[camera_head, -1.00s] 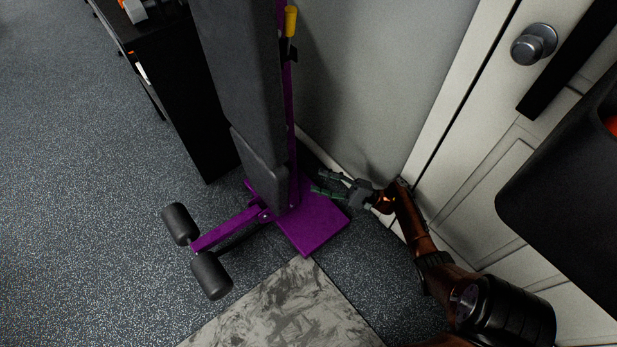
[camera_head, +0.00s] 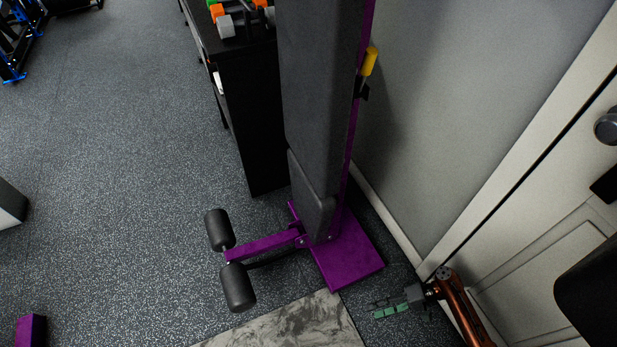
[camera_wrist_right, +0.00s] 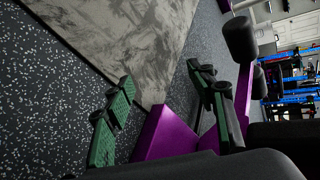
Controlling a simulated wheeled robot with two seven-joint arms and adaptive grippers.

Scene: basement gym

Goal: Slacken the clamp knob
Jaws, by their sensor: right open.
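A yellow knob or handle (camera_head: 369,62) sticks up beside the purple upright of a tilted-up bench (camera_head: 322,90) with dark grey pads. It is the only part that looks like the clamp knob; a small black piece sits just below it. The bench's purple base plate (camera_head: 350,262) lies on the floor. My right gripper (camera_head: 384,308), with green finger pads, is open and empty low at the right, well below the knob and just off the base plate. In the right wrist view my gripper (camera_wrist_right: 160,88) has its fingers apart in front of purple bench parts. My left gripper is not in view.
A grey wall (camera_head: 450,100) runs close behind the bench, with a white door (camera_head: 545,260) at the right. A black cabinet (camera_head: 250,120) with dumbbells on top stands left of the bench. Padded leg rollers (camera_head: 237,287) jut left. A grey mat (camera_head: 300,328) lies in front.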

